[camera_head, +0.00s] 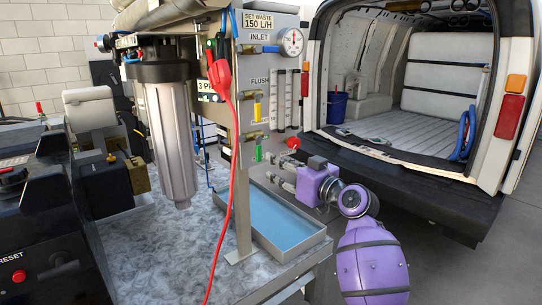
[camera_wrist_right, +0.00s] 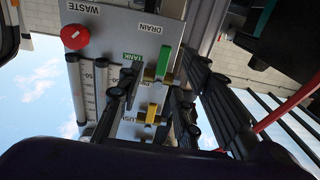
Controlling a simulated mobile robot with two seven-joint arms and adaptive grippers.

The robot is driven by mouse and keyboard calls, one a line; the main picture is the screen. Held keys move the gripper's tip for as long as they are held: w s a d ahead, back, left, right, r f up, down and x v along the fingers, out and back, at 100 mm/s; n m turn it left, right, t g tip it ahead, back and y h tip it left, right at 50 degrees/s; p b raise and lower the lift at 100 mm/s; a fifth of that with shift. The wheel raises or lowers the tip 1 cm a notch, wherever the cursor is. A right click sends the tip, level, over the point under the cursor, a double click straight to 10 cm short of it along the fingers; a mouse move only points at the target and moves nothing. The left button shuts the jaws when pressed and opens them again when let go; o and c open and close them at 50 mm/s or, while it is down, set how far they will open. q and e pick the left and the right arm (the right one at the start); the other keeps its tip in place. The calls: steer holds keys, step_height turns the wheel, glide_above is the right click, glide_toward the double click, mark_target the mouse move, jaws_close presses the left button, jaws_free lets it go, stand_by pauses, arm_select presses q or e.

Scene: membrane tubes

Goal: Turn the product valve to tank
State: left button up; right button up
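The product valve's green handle (camera_head: 258,150) hangs roughly straight down from a brass body on the upright panel (camera_head: 268,20). In the right wrist view, which is upside down, the green handle (camera_wrist_right: 165,64) points toward the DRAIN label (camera_wrist_right: 151,29); the TANK label (camera_wrist_right: 133,57) is beside it. My right gripper (camera_head: 277,169), on the purple arm, is just right of and below the handle. In the wrist view its black fingers (camera_wrist_right: 158,88) are spread apart, with the green handle seen between or beyond them; contact cannot be told. My left gripper is not in view.
A yellow flush handle (camera_head: 258,106) is above the green one, with a blue inlet handle (camera_head: 270,49) and gauge (camera_head: 291,41) higher. A red knob (camera_head: 293,143) is close by. A blue-bottomed tray (camera_head: 265,250) lies below. A red cable (camera_head: 239,170) hangs in front.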

mark_target(260, 154)
steer(key=x, duration=0.6)
steer(key=shift+s+a+r, duration=0.25)
steer(key=shift+a, duration=0.05)
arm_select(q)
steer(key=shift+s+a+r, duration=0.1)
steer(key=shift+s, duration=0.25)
arm_select(e)
steer(key=shift+w+a, duration=0.4)
jaws_close()
